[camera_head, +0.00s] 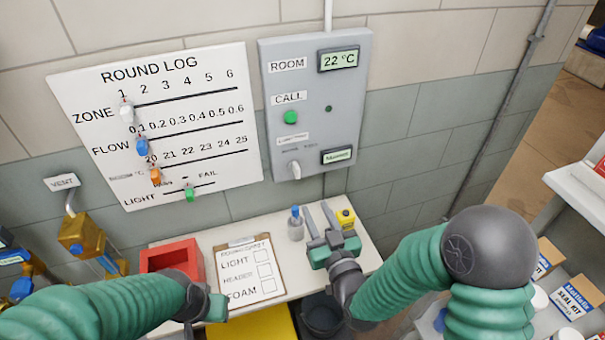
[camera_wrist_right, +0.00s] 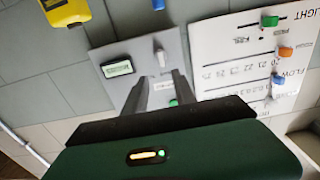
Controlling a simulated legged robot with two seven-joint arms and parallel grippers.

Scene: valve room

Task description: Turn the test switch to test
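The grey wall panel (camera_head: 345,110) carries a small light-coloured switch knob (camera_head: 295,169) at its lower left, under a label too small to read. The knob also shows in the right wrist view (camera_wrist_right: 160,57), beyond the fingertips. My right gripper (camera_head: 318,211) is open and empty, below the panel and over the shelf; its two fingers stand apart in the right wrist view (camera_wrist_right: 160,82) and do not touch the knob. My left gripper (camera_head: 212,306) is at the lower left near the red tray; its fingers are hidden.
The panel also has a green call button (camera_head: 291,117) and a display (camera_head: 337,157). A round log board (camera_head: 160,120) hangs to its left. The shelf holds a clipboard (camera_head: 248,272), a red tray (camera_head: 172,257), a blue-capped bottle (camera_head: 296,225) and a yellow object (camera_head: 345,218).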

